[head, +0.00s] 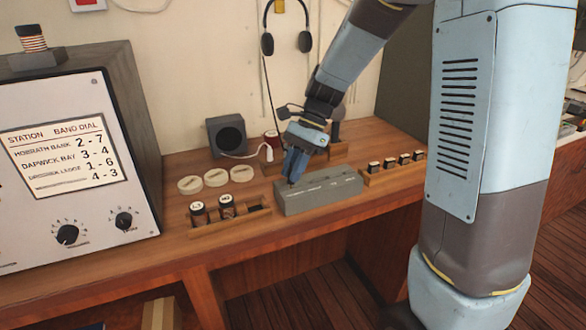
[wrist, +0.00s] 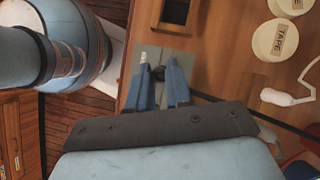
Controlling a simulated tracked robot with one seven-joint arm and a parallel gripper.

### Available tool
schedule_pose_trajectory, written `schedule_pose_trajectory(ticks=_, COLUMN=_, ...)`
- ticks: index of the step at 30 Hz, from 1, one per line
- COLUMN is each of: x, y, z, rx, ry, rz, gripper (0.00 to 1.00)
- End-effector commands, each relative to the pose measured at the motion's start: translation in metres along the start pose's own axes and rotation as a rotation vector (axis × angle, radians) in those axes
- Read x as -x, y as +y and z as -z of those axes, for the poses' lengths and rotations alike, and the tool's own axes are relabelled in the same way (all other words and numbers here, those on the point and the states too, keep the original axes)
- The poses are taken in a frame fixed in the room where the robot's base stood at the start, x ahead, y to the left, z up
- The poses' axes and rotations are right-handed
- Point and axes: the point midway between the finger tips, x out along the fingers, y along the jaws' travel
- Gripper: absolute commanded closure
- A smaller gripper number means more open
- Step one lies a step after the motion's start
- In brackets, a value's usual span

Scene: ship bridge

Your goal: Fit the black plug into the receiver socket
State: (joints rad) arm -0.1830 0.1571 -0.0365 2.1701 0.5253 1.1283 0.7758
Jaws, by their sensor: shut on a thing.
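The receiver is a long grey box (head: 335,192) with faint lettering on its front, standing near the desk's front edge. Part of its grey top (wrist: 180,60) shows in the wrist view. My gripper (head: 290,181) points down over the left end of the box, with its blue fingers close to the top. I cannot see the socket opening or tell whether the plug touches the box.
Another rack (head: 385,176) with several small black pieces stands right. Round tape tins (head: 216,177), a speaker (head: 226,135) and a white cable plug (head: 268,152) lie behind. A large radio (head: 75,150) fills the left.

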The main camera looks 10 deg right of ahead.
Motion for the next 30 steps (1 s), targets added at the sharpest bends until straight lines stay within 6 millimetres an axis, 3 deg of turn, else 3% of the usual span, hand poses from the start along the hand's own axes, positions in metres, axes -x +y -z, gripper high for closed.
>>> schedule_pose_trajectory(ticks=30, x=-0.0066, y=0.0003, z=0.004, rx=0.0, ry=0.0, rz=0.0, gripper=1.0)
